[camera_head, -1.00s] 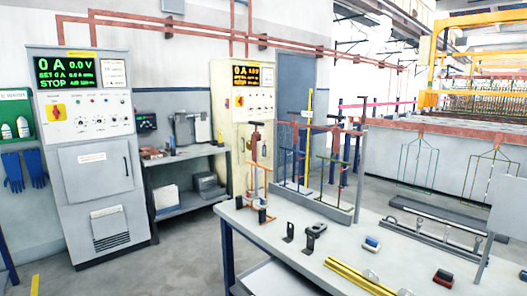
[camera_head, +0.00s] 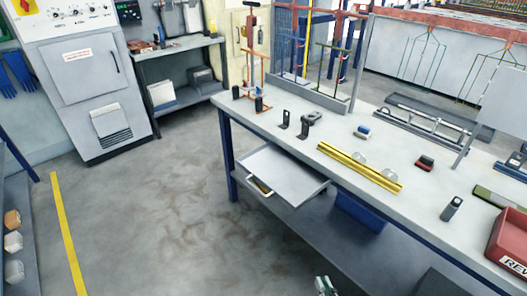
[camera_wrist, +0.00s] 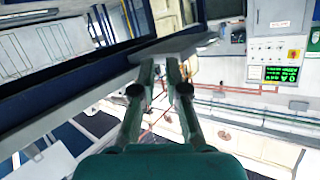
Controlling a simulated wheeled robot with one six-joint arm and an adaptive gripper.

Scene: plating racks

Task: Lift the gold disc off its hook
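I cannot make out a gold disc in either current view. In the head view, an orange and red rack (camera_head: 252,52) stands on the far left corner of the workbench (camera_head: 412,192). My gripper (camera_head: 325,286) just enters at the bottom edge, in front of the bench and apart from the racks. In the wrist view my gripper (camera_wrist: 159,66) has its two fingers apart with nothing between them.
An open drawer (camera_head: 282,174) juts out from the bench front. The floor left of it is clear.

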